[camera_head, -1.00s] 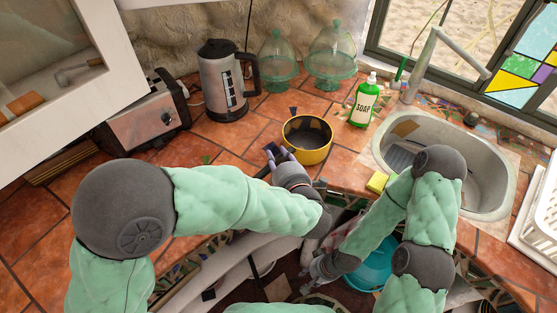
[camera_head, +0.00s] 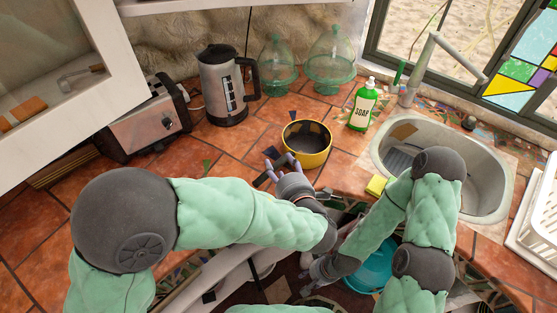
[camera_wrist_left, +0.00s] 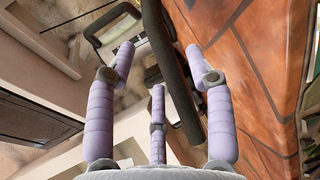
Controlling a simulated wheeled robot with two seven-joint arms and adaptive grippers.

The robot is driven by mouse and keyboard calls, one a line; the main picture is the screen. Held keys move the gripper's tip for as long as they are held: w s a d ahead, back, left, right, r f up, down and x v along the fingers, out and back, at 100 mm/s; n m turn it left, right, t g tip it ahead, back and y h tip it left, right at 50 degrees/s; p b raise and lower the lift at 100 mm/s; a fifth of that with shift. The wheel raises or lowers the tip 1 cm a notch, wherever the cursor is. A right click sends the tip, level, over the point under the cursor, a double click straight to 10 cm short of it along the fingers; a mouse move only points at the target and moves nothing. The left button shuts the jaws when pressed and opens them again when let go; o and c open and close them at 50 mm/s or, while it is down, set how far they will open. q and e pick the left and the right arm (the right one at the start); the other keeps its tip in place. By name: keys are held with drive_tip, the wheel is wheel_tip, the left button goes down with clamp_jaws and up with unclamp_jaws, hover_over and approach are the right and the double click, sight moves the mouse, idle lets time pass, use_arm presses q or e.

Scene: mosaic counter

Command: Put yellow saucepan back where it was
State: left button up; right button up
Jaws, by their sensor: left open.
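The yellow saucepan (camera_head: 322,158), dark inside, stands upright on the tiled counter in the head view. Its dark handle points towards my left gripper (camera_head: 273,170). That gripper is open at the counter's front edge, its fingers beside the handle. In the left wrist view, a long dark bar, which looks like the handle (camera_wrist_left: 168,50), runs between the spread lilac fingers (camera_wrist_left: 160,75). I cannot tell whether any finger touches it. My right gripper (camera_head: 318,270) hangs low in front of the counter. Its fingers are too small and dark to read.
A kettle (camera_head: 224,85), toaster (camera_head: 150,125) and two glass domes (camera_head: 331,58) stand behind. Counter left of the saucepan is mostly clear.

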use_arm(q)
drive_tip(key=p+v, duration=0.3)
drive_tip(key=v, duration=0.6)
